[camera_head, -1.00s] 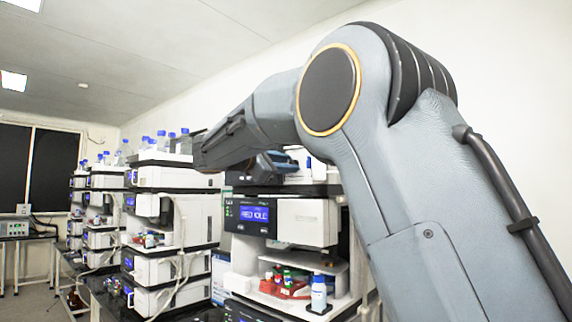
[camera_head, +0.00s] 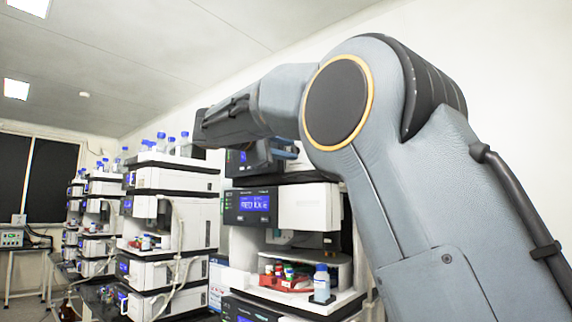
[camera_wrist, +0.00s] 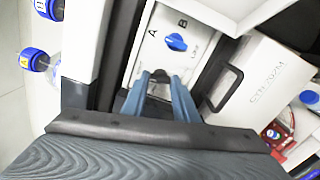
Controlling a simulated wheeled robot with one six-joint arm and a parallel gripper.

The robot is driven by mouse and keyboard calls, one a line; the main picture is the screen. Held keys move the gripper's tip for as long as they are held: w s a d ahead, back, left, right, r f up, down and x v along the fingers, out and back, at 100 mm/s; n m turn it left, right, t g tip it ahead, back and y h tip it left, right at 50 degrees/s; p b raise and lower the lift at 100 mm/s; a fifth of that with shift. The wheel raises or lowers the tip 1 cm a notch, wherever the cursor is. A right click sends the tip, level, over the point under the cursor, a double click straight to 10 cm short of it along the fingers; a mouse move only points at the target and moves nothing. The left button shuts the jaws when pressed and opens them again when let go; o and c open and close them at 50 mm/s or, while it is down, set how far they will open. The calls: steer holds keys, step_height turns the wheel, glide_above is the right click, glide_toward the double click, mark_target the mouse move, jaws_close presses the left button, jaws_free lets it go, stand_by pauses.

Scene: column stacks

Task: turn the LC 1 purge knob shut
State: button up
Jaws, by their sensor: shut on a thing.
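In the wrist view my gripper (camera_wrist: 161,80) has its two blue fingers closed around a small dark knob-like part (camera_wrist: 160,90) at the lower part of a white panel (camera_wrist: 150,50). The fingers hide much of this part, and no label on it is readable. A blue knob (camera_wrist: 176,42) on the same panel, near the letters A and B, is just beyond the fingertips and apart from them. In the head view my gripper (camera_head: 284,150) is partly seen at the upper front of the nearest instrument stack (camera_head: 310,206); the held part is hidden there.
The nearest stack has a lit display (camera_head: 255,202), red vial rack (camera_head: 285,282) and blue-capped bottle (camera_head: 322,283). More stacks (camera_head: 170,205) stand to the left with bottles on top. In the wrist view, blue-capped bottles (camera_wrist: 35,60) are at left and a dark handle (camera_wrist: 226,88) at right.

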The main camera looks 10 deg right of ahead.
steer(key=shift+f+m+b, duration=0.1)
steer(key=shift+m+b, duration=1.1)
steer(key=shift+b, duration=0.15)
steer(key=o, duration=1.1)
steer(key=shift+c, duration=0.2)
steer(key=b+v, duration=0.2)
steer(key=v, duration=0.5)
steer(key=shift+s+a, duration=0.25)
steer(key=shift+a, duration=0.05)
